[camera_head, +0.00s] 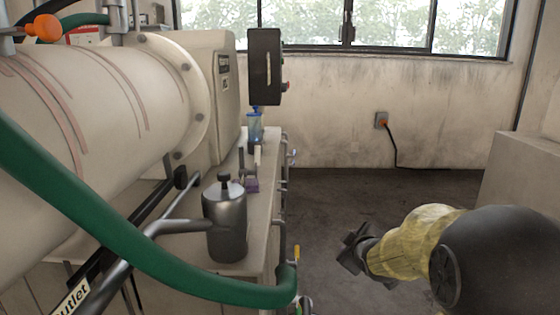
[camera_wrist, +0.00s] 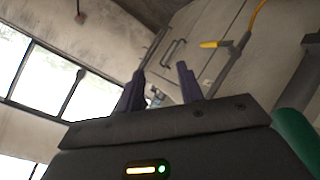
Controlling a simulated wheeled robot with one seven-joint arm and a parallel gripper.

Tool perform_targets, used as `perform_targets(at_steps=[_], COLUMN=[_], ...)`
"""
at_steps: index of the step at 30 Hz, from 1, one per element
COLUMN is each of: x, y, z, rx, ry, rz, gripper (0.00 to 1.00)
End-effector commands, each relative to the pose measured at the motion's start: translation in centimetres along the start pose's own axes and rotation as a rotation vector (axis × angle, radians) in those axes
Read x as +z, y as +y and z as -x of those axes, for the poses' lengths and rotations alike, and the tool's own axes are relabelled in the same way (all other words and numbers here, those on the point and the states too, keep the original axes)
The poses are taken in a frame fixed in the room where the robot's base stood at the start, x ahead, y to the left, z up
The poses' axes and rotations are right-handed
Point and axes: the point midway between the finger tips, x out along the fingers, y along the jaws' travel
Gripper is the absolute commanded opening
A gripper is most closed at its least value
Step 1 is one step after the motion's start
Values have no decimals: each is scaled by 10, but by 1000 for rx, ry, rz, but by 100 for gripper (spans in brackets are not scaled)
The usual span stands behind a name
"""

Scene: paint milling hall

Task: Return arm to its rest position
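My arm enters the head view from the right, in a yellowish cover. My gripper (camera_head: 355,248) is at the end of it, over the dark floor, right of the machine bench and apart from it. In the wrist view my gripper (camera_wrist: 162,82) shows two dark purple fingers standing apart with a gap between them. It is open, and nothing is seen between the fingers.
A large cream mill (camera_head: 120,95) fills the left, with a green hose (camera_head: 150,262) in front. A metal canister (camera_head: 227,225) and a blue-topped bottle (camera_head: 255,128) stand on the bench (camera_head: 262,215). A yellow handle (camera_head: 297,255) is at the bench's side. Floor (camera_head: 335,205) is clear.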

Motion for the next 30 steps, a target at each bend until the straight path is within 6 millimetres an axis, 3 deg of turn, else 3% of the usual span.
perform_targets(at_steps=[6, 15, 30], x=[59, 104, 43], y=[-85, -173, -99], z=[72, 173, 224], rx=[-216, -354, -353], ry=[-363, -792, -796], rz=[-442, -839, -844], gripper=[37, 37, 37])
